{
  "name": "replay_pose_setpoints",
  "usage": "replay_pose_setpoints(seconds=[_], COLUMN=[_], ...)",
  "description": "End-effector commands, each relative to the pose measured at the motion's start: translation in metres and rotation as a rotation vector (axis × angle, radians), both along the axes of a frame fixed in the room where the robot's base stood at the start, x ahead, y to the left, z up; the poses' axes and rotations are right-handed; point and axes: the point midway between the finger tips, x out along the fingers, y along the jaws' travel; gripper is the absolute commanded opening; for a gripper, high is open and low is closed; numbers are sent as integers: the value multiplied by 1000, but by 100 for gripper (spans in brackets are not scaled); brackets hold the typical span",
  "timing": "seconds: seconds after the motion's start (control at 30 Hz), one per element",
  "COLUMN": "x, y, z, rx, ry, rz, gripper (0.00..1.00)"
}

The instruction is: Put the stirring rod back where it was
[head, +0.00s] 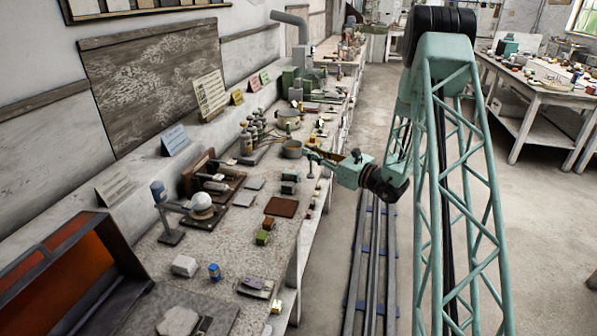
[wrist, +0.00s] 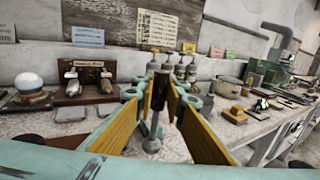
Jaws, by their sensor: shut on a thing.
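My gripper (head: 314,154) is over the front edge of the long bench (head: 225,235), with its fingers closed in. In the wrist view my gripper (wrist: 160,95) has its yellow-lined fingers on either side of an upright, slim tool, which I take to be the stirring rod (wrist: 152,143). In the head view the rod (head: 310,170) shows small below the fingers. Its lower end appears clear of the bench, but I cannot be sure. Where it stood before is not evident.
A wooden rack (head: 207,178) and a white sphere (head: 201,201) on a stand are nearer. A brown board (head: 281,207) lies near the front edge. The aisle at right is open.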

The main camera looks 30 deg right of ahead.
Motion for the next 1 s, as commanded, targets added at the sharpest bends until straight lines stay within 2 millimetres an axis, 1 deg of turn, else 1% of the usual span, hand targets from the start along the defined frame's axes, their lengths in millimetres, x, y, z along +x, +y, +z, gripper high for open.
replay_pose_setpoints(seconds=[0.37, 0.57, 0.77, 1.0], x=[-1, 7, 32, 70], y=[0, -1, -3, -8], z=[-1, -2, -5, -9], rx=[0, 0, -1, -1], ry=[0, -1, -1, -2], rz=[1, 1, 2, 2], gripper=[1, 1, 1, 1])
